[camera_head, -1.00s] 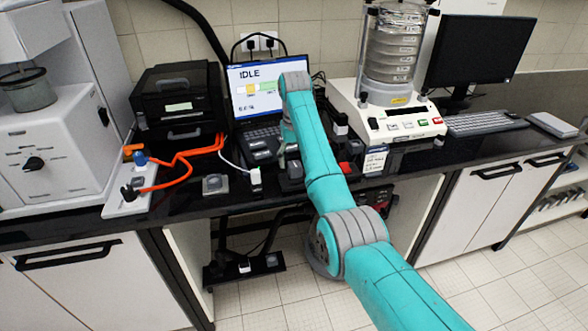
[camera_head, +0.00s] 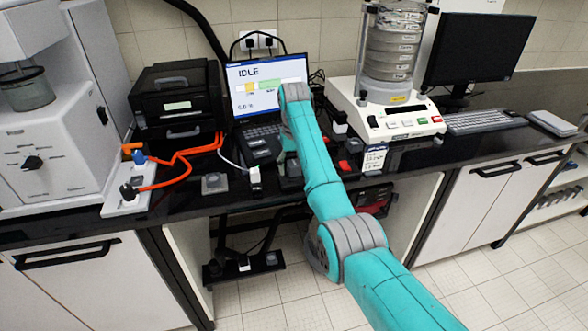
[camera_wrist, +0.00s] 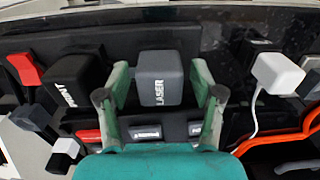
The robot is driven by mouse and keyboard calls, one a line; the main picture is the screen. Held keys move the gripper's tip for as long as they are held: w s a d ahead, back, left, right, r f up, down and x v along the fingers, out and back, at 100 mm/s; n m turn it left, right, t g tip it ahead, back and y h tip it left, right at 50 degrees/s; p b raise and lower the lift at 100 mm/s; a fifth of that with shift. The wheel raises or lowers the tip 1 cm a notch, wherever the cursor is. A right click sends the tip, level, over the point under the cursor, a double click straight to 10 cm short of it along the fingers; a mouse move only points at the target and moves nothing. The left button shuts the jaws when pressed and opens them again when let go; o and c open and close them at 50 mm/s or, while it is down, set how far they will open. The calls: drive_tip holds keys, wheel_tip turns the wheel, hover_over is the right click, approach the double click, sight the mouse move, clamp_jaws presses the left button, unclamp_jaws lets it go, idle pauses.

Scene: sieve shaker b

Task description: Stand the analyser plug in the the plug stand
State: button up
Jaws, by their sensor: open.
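In the wrist view a dark grey plug (camera_wrist: 160,65) lettered LASER stands between the two fingertips of my gripper (camera_wrist: 161,88). I take it to be the analyser plug. The fingers are open, one on each side of it, with a small gap visible. A black plug (camera_wrist: 76,85) lettered PRINT stands just left of it. Both rise from a dark base (camera_wrist: 190,130) with small label plates, perhaps the plug stand; how the grey plug sits on it is hidden. In the head view my arm hides the gripper and the grey plug.
A white plug (camera_wrist: 278,73) with a white cable stands to the right in the wrist view, near orange cables (camera_wrist: 270,140). A red block (camera_wrist: 22,68) is at the left. In the head view the laptop (camera_head: 262,95) and sieve shaker (camera_head: 395,120) stand behind.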

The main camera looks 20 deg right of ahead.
sight(294, 162)
idle(0.3)
clamp_jaws()
drive_tip(key=shift+r, duration=0.1)
drive_tip(key=shift+r, duration=2.9)
drive_tip(key=shift+r, duration=0.1)
drive_tip(key=shift+r, duration=1.45)
drive_tip(key=shift+a, duration=0.1)
